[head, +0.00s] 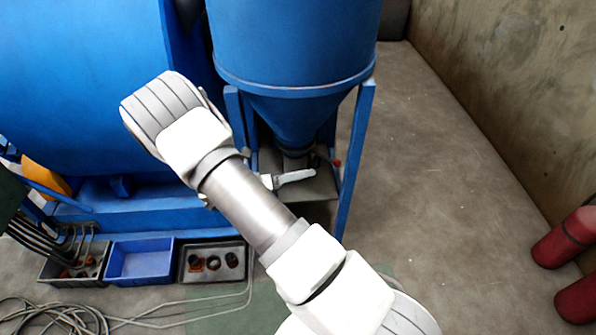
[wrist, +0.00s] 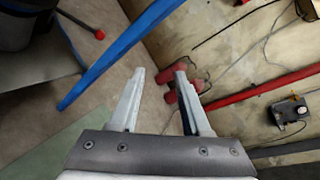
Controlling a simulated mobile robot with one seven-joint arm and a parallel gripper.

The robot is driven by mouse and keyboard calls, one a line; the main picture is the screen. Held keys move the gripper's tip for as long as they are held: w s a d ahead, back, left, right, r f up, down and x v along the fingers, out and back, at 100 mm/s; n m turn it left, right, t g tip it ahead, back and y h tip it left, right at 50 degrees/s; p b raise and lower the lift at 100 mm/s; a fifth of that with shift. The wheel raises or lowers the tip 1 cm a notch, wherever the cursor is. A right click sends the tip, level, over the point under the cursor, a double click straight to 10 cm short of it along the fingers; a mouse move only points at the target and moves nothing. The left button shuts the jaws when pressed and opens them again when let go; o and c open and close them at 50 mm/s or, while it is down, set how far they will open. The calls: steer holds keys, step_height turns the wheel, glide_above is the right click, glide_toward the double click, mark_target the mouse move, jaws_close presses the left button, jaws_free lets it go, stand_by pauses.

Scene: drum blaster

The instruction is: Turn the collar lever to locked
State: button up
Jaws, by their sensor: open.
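A thin dark lever with a red ball knob (wrist: 98,34) shows at the upper left of the wrist view; I take it for the collar lever. It reaches out from beside a dark round body (wrist: 22,22). In the head view the red knob (head: 337,162) shows beside the outlet under the blue hopper (head: 295,60). My gripper (wrist: 160,76) is open and empty, its fingers apart from the lever, which lies up and left of them. In the head view pale finger parts (head: 296,176) show below the outlet; my arm hides the wrist. Lock markings are not readable.
A blue hopper leg (wrist: 110,55) runs close beside the lever and my fingers. Red cylinders (head: 567,238) stand by the right wall. Blue and dark bins (head: 138,262) and loose cables (head: 60,315) lie at lower left. The floor right of the hopper is clear.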

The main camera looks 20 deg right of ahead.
steer(key=shift+s+a+r+m+g+y, duration=0.1)
steer(key=shift+s+r+m+g+y, duration=0.2)
steer(key=shift+r+m, duration=0.35)
steer(key=shift+s+r+m+g+y, duration=0.1)
steer(key=shift+s+r+m+g, duration=0.1)
steer(key=shift+s+r+m, duration=0.4)
steer(key=shift+w+r, duration=0.15)
steer(key=shift+w, duration=0.1)
steer(key=shift+c, duration=0.3)
